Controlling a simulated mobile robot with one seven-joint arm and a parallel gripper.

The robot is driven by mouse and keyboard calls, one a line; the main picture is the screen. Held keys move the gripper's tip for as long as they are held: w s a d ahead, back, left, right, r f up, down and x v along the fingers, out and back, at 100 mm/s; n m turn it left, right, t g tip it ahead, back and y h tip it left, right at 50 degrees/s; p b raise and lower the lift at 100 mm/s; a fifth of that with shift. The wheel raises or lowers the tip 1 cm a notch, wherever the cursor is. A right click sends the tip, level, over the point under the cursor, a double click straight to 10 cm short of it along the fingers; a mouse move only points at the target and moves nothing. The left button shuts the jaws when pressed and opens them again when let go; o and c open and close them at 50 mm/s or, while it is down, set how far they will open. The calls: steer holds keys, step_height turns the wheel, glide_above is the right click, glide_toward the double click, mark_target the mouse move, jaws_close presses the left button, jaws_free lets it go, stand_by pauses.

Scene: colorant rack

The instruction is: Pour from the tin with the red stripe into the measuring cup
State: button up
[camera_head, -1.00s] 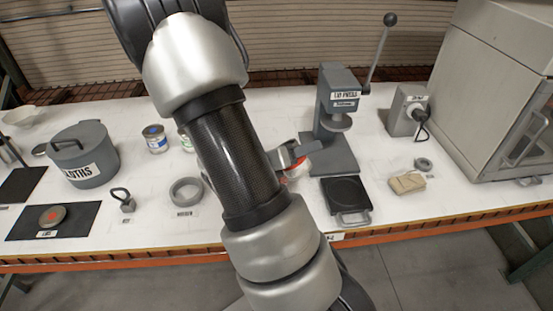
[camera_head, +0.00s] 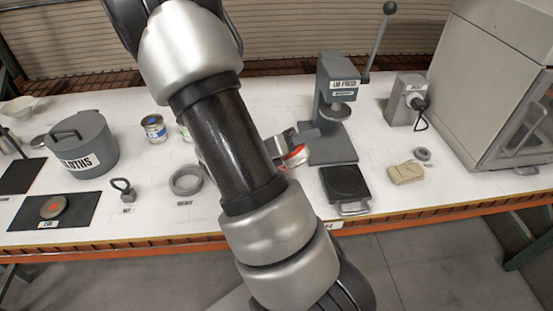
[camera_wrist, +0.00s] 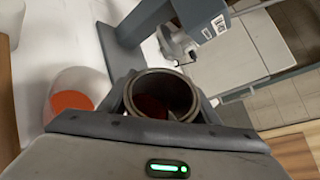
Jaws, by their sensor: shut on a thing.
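My gripper (camera_wrist: 160,125) is shut on an open metal tin (camera_wrist: 163,92), with dark red paint inside. The tin's mouth faces the wrist camera and its outer stripe is hidden there. The measuring cup (camera_wrist: 72,90), pale and see-through with orange-red colour in it, stands just left of the tin in the wrist view. In the head view my gripper (camera_head: 284,143) shows partly behind my arm. A red and white patch shows just beside and below it; I cannot tell whether this is tin or cup.
A grey ring (camera_head: 187,181) lies left of my arm.

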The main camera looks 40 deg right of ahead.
steer(key=shift+w+r+n+p, duration=0.1)
steer(key=shift+r+n+p, duration=0.05)
steer(key=shift+n+p, duration=0.15)
stand_by(0.7)
steer(key=shift+f+n+g+h, duration=0.3)
steer(key=shift+f+n, duration=0.05)
steer(key=shift+n, duration=0.25)
stand_by(1.9)
steer(key=shift+r+n+g+h+p, duration=0.3)
steer(key=shift+r+n+h+p, duration=0.3)
steer(key=shift+n, duration=0.6)
stand_by(3.3)
